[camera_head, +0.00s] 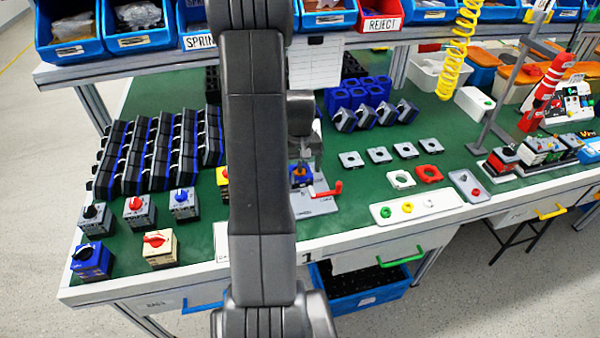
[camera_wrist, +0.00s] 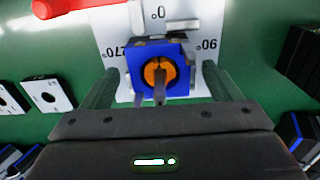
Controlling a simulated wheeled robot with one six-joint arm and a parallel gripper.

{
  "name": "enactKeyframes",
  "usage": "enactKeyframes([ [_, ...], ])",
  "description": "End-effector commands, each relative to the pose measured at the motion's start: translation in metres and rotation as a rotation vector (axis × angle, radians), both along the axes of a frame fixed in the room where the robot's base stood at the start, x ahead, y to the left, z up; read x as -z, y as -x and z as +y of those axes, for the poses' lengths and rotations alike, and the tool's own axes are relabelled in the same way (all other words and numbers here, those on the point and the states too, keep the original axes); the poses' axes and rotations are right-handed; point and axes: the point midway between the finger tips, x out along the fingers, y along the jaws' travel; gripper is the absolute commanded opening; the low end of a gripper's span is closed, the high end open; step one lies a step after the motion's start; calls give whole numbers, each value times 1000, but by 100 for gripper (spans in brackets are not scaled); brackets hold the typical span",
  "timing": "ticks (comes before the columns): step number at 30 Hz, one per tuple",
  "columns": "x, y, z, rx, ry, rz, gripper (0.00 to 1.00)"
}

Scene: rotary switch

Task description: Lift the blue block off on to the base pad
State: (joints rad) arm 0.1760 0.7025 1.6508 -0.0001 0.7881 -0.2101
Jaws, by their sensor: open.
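The blue block (camera_wrist: 178,84) has an orange round part with a dark grey shaft in its middle. It sits among light grey posts of a fixture on a pale plate (camera_wrist: 105,22) marked 0°, 90° and 270°. My gripper (camera_wrist: 160,71) is open, with one finger on each side of the block and a gap showing beside it. In the head view the block (camera_head: 298,182) is partly hidden under my gripper (camera_head: 306,160), and the plate (camera_head: 318,207) shows in front. I cannot tell which surface is the base pad.
A red handle (camera_head: 328,190) sticks out beside the fixture. Racks of dark switches (camera_head: 155,150) stand to the left and several grey square plates (camera_head: 379,155) lie to the right. Finished-looking switches (camera_head: 140,211) stand at the front left.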

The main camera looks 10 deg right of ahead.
Motion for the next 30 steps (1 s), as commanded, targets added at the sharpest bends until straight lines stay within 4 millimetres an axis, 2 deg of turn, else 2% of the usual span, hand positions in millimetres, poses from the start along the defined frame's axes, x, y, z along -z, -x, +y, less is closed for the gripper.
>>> enactKeyframes([
  [1,0,0,0,0,0,0,84],
  [9,0,0,0,0,0,0,31],
  [16,-1,0,0,0,0,0,30],
  [19,-8,-1,0,0,0,-2,30],
  [23,-27,-1,0,0,1,-6,30],
  [30,-75,-1,0,0,1,-5,30],
])
